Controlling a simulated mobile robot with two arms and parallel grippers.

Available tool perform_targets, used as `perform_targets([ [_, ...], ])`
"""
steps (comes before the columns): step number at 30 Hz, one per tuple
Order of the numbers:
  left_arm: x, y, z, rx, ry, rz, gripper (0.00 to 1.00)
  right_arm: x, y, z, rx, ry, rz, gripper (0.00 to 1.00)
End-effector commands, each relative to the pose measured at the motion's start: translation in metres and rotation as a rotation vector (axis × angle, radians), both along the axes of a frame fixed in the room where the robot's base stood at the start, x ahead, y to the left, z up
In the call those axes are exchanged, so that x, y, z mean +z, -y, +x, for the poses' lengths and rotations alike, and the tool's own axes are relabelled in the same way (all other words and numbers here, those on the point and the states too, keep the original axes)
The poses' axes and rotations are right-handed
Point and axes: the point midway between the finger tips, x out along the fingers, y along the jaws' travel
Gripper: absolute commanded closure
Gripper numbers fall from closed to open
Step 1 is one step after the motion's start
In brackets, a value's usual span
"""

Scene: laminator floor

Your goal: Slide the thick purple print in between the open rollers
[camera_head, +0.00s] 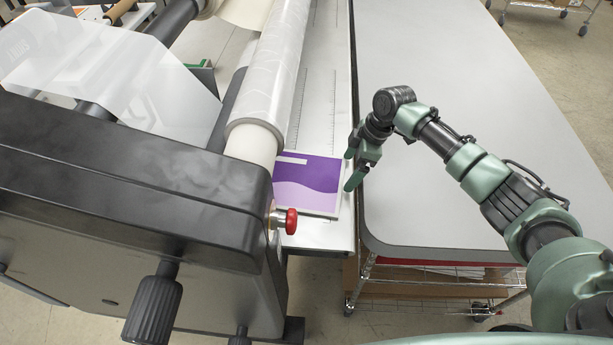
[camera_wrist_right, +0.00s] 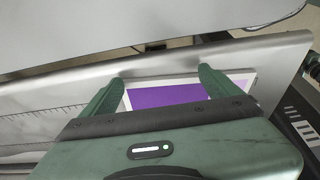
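The purple print (camera_head: 308,182), with white bars and a pale border, lies flat on the laminator's metal feed table (camera_head: 325,120). Its left edge is close against the roller (camera_head: 272,75); the roller gap is hidden from above, so I cannot tell whether any of the print is inside it. My right gripper (camera_head: 352,168) is open and empty just right of the print, over the feed table's edge. In the right wrist view the print (camera_wrist_right: 165,94) shows beyond and between the spread fingers (camera_wrist_right: 160,88), which are not closed on it. My left gripper is not in view.
The black laminator end housing (camera_head: 130,190) with a red knob (camera_head: 291,221) and a black handle (camera_head: 153,305) stands at left. Clear film (camera_head: 110,75) hangs behind it. A large grey table (camera_head: 450,60) at right is bare, with a wire shelf (camera_head: 420,285) below.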

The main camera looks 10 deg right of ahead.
Motion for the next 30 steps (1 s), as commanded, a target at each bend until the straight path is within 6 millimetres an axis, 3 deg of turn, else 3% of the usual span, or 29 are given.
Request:
perform_targets([
  [30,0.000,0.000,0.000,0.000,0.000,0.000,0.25,-0.002,-0.022,0.004,0.001,-0.005,0.001,0.09],
])
